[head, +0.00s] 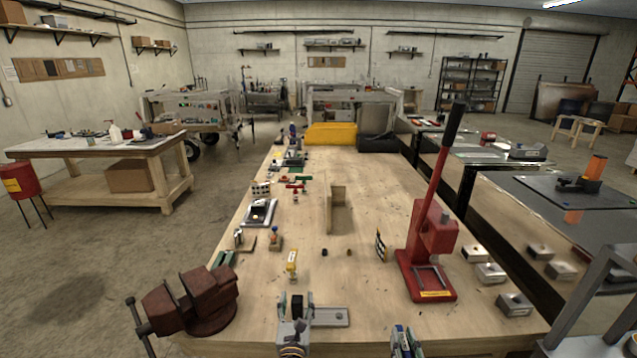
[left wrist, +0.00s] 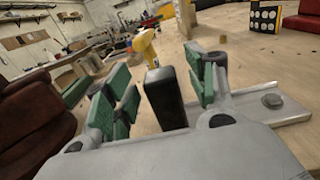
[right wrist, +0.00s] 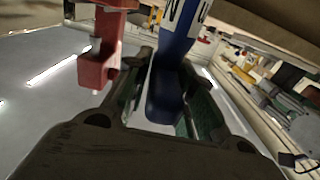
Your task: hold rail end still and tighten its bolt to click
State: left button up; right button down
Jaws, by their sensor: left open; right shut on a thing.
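A grey metal rail end (head: 328,317) lies at the bench's near edge, with a round bolt head (head: 342,316) on top. The rail (left wrist: 290,108) and bolt (left wrist: 272,101) also show at right in the left wrist view. My left gripper (head: 297,312) is open. Its green-padded fingers (left wrist: 165,92) stand either side of an upright black block (left wrist: 166,98), with gaps showing. My right gripper (head: 405,345), at the head view's bottom edge, is shut on a blue-handled tool with a white, marked label (right wrist: 178,45). The tool's working end is hidden.
A brown vise (head: 195,300) stands left of my left gripper. A red lever press (head: 430,250) stands on the right, with several small metal blocks (head: 490,272) beside it. A yellow-topped item (head: 292,262) and a wooden bracket (head: 337,210) stand further back.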

pick_arm(q)
jog(key=shift+w, duration=0.65)
grip_shut()
dwell(1.1)
